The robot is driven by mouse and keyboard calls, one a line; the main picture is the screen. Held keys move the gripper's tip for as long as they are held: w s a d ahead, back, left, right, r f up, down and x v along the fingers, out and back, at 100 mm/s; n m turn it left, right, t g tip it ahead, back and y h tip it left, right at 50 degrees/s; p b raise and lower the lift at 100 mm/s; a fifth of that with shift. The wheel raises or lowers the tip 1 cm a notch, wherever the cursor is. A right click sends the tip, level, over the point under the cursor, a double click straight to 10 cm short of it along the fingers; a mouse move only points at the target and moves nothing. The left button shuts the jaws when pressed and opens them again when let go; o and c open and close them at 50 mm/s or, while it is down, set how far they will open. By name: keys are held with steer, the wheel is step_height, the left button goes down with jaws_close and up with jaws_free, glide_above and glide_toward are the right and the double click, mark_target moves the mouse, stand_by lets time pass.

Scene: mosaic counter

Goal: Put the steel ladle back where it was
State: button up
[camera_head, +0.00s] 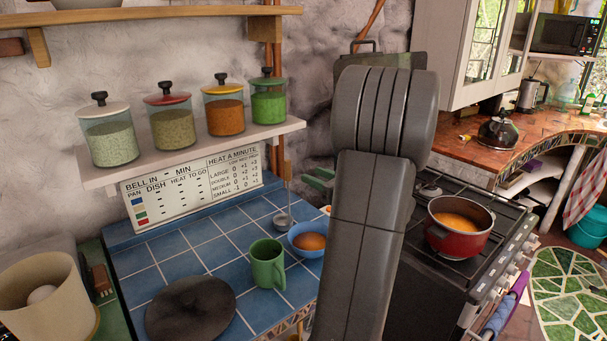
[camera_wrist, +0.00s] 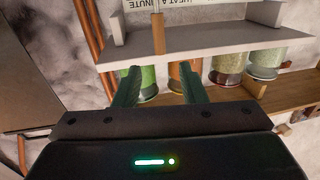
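The steel ladle (camera_head: 283,220) is upright at the right end of the wall shelf, its bowl low over the blue tiles and its wooden handle up. I cannot tell what supports it. In the wrist view its tan handle (camera_wrist: 158,34) shows beyond my fingertips, in line with the gap between them. My gripper (camera_head: 319,181) has green fingers and is just right of the handle in the head view, partly hidden by my arm. In the wrist view my gripper (camera_wrist: 161,72) is open, its fingers apart with nothing between them.
The wall shelf (camera_head: 190,150) holds several jars, the green-filled one (camera_head: 268,100) nearest its right end. A blue bowl (camera_head: 308,240), green mug (camera_head: 268,264) and dark lid (camera_head: 190,308) stand on the tiles. A red pot (camera_head: 458,240) stands on the stove at right.

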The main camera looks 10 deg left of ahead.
steer(key=shift+v, duration=1.1)
